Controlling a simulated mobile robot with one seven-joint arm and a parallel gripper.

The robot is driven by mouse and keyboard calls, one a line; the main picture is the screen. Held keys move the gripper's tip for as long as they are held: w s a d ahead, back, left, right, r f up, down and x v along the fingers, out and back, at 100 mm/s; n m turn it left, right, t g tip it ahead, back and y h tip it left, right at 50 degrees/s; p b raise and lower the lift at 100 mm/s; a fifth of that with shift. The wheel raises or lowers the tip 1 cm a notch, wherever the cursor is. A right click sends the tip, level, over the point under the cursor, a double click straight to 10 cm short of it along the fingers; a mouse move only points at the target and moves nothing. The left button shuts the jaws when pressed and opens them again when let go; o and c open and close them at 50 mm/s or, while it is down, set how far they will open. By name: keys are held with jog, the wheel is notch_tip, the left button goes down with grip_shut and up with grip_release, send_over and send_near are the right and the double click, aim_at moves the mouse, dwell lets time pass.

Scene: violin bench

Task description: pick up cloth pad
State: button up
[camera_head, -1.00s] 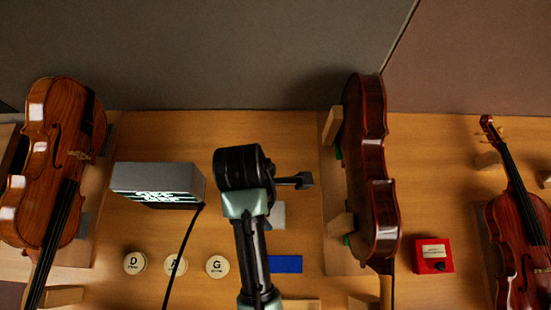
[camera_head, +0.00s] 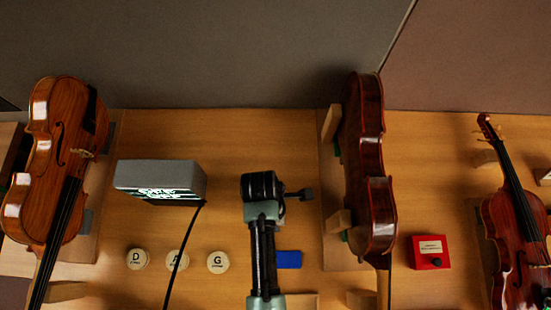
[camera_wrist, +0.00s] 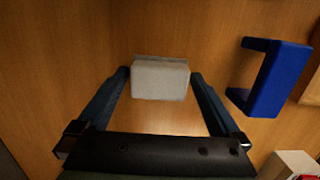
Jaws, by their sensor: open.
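The cloth pad is a small pale grey block (camera_wrist: 160,80) in the wrist view, lying on the wooden bench between and slightly beyond my fingertips. My gripper (camera_wrist: 160,75) is open, with one dark finger on each side of the pad and gaps showing. Whether the fingers are level with the pad is hard to tell. In the head view my gripper (camera_head: 300,194) shows as a dark end pointing right above the bench, and the pad is hidden behind my arm.
A blue bracket-like block (camera_wrist: 268,80) lies right of my gripper, also in the head view (camera_head: 289,260). A violin on its side (camera_head: 368,170) stands to the right. A grey lit box (camera_head: 160,175) with a cable and round lettered discs (camera_head: 218,262) are left.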

jog(key=shift+c, duration=0.3)
jog(key=c, duration=1.2)
jog(key=shift+o, duration=0.2)
notch_tip(320, 180, up, 10)
